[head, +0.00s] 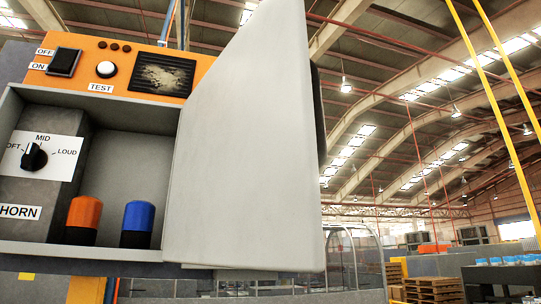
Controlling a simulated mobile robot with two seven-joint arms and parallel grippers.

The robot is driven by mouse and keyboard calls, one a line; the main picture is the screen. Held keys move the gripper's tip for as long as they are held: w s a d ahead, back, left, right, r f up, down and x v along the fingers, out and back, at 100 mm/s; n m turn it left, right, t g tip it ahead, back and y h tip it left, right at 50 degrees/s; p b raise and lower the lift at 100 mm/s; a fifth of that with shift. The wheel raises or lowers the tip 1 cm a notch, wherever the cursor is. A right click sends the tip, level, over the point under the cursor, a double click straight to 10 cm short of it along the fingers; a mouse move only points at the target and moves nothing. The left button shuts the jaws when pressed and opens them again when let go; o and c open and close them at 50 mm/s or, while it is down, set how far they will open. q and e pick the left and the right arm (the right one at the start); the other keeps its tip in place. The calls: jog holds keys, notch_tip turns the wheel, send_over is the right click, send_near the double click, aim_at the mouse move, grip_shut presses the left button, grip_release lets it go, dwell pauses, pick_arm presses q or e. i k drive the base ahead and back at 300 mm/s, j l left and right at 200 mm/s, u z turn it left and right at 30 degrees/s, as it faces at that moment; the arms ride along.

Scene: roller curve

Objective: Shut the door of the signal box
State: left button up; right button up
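The signal box (125,158) fills the left of the head view, tilted in the picture. Its grey door (250,150) stands open on the right side of the compartment and covers part of the orange top panel (193,69). Inside the box are a HORN dial (34,157), an orange knob (84,212) and a blue knob (138,217). A dark part (318,100) shows at the door's far right edge; I cannot tell what it is. Neither of my grippers is in view.
The top panel carries an ON/OFF switch (64,62) and a white TEST button (106,69). Wooden pallets (434,288) and a table with blue items (505,272) stand far off at the lower right. The space right of the door looks open.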

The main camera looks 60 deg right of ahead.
aim_at(251, 149)
jog(key=k+l+z, duration=0.15)
jog(key=l, duration=0.2)
jog(key=k+l+z, duration=0.1)
jog(key=l, duration=0.25)
jog(key=k+l+z, duration=0.15)
jog(key=l, duration=0.25)
jog(key=k, duration=0.05)
